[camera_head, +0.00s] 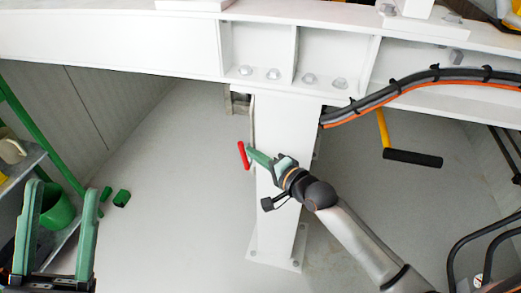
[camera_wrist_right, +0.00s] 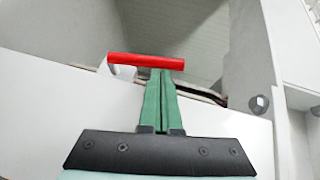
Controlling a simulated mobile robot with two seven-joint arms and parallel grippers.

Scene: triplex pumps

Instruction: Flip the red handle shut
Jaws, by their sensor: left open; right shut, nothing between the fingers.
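The red handle (camera_head: 243,155) is a short bar beside the left face of the white post (camera_head: 279,200) in the head view, standing nearly upright there. My right gripper (camera_head: 250,150) is shut and empty, its green fingertips close to the handle's right side. In the right wrist view the handle (camera_wrist_right: 146,61) lies across the picture, just beyond the tips of the shut green fingers (camera_wrist_right: 161,72). I cannot tell whether they touch it. My left gripper (camera_head: 62,190) is open and empty at the lower left, far from the handle.
A white beam (camera_head: 110,42) crosses above the post. Black and orange cables (camera_head: 400,85) and a yellow lever with a black grip (camera_head: 412,158) are to the right. A green shelf with a green bucket (camera_head: 58,207) stands at left. The floor left of the post is mostly clear.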

